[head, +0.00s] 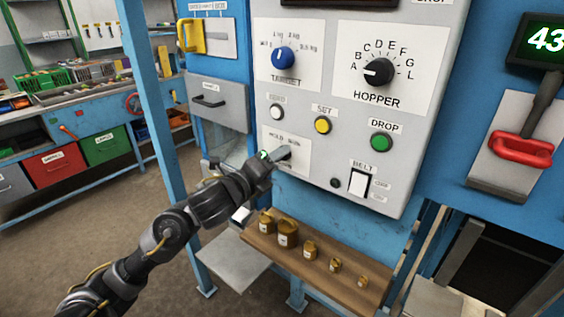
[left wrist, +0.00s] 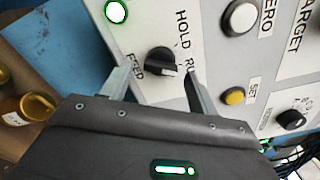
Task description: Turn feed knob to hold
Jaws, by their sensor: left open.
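The feed knob (left wrist: 161,60) is black with a pale mark and sits on a white label plate printed FEED, HOLD and what looks like RUN. In the left wrist view its pale mark lies on the side toward RUN rather than HOLD. My left gripper (left wrist: 157,77) is open, one finger on either side of the knob with gaps visible; contact is not evident. In the head view my left gripper (head: 277,155) is at the lower-left plate of the panel and mostly covers the knob. My right gripper is not in view.
The grey panel (head: 345,115) also carries a blue target knob (head: 283,58), black hopper knob (head: 379,72), yellow set button (head: 323,125), green drop button (head: 381,142) and belt switch (head: 358,184). Brass weights (head: 288,234) stand on a wooden shelf (head: 325,278) below.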

